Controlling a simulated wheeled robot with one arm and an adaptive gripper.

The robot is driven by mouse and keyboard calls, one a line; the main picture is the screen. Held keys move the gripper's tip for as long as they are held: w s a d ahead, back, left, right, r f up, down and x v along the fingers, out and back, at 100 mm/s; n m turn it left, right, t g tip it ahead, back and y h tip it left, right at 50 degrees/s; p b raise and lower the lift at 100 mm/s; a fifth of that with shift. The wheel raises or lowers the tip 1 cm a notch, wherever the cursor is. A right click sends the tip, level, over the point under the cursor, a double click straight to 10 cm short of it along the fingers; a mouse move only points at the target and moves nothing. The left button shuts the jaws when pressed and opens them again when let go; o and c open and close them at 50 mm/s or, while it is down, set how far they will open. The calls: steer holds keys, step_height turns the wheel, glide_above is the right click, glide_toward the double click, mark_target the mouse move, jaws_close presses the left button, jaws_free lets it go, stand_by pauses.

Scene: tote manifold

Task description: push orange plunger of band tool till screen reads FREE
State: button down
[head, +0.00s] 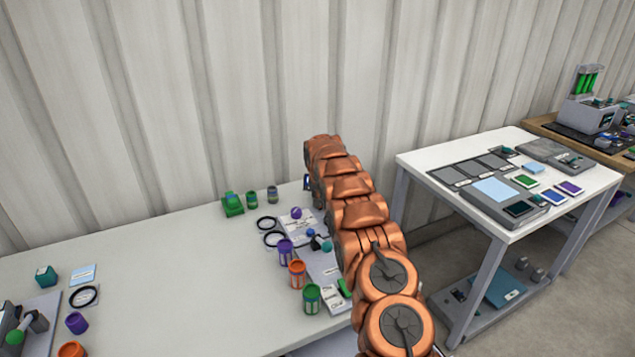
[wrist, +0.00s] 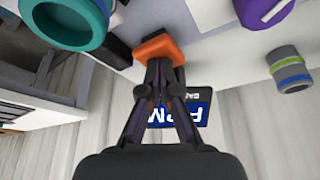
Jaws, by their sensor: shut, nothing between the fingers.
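The orange plunger (wrist: 158,44) is at the top centre of the wrist view. My gripper (wrist: 161,66) is shut and empty, its tips right at the plunger's near side and seemingly touching it. Just behind the fingers is the band tool's blue screen (wrist: 197,115). Its white letters are partly covered by a finger: an F and an M show, so I cannot read the whole word. In the head view a sliver of the blue screen (head: 306,182) shows beside my arm. The plunger and my gripper's tips are hidden there behind the arm.
Close to the plunger in the wrist view are a teal ring-shaped thing (wrist: 68,22), a purple piece (wrist: 262,12) and a grey banded jar (wrist: 290,70). In the head view, several coloured jars and black rings crowd the white table (head: 170,290) left of my arm.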

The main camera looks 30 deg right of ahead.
steer(key=shift+r, duration=1.95)
